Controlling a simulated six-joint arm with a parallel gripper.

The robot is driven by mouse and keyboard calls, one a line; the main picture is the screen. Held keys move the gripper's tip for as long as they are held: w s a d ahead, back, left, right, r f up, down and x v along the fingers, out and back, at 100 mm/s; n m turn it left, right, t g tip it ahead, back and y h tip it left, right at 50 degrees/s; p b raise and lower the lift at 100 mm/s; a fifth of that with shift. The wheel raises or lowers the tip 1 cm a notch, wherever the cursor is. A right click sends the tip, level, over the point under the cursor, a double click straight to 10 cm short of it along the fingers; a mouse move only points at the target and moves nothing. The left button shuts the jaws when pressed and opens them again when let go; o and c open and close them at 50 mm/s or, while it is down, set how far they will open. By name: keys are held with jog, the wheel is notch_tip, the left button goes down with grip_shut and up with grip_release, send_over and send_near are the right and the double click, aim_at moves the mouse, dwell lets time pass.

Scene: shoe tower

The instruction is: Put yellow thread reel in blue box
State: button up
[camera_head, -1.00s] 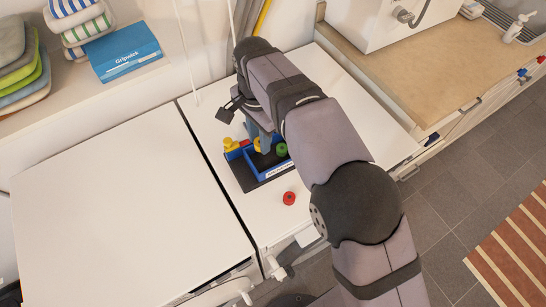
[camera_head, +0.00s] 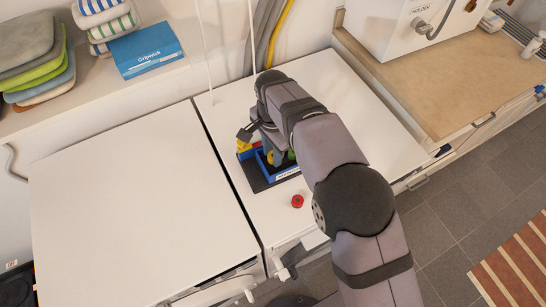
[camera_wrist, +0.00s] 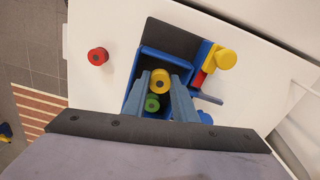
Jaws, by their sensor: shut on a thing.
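The yellow thread reel (camera_wrist: 160,80) is between the fingertips of my gripper (camera_wrist: 160,76), which is shut on it. In the wrist view it appears over the inside of the blue box (camera_wrist: 166,65); its exact height is hard to tell. A green reel (camera_wrist: 152,103) is within the box outline, between the fingers and nearer the wrist. In the head view my gripper (camera_head: 270,158) is over the blue box (camera_head: 286,173), and the arm hides much of the box.
The box stands on a dark tray (camera_wrist: 177,37) on the white table. Beside it are yellow (camera_wrist: 221,58), red and blue pieces. A red reel (camera_head: 297,201) stands alone on the table, also in the wrist view (camera_wrist: 97,56). The left tabletop (camera_head: 130,200) is clear.

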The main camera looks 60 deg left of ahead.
jog(key=shift+f+p, duration=0.65)
jog(key=shift+f, duration=1.2)
jog(key=shift+f, duration=0.15)
jog(key=o, duration=1.1)
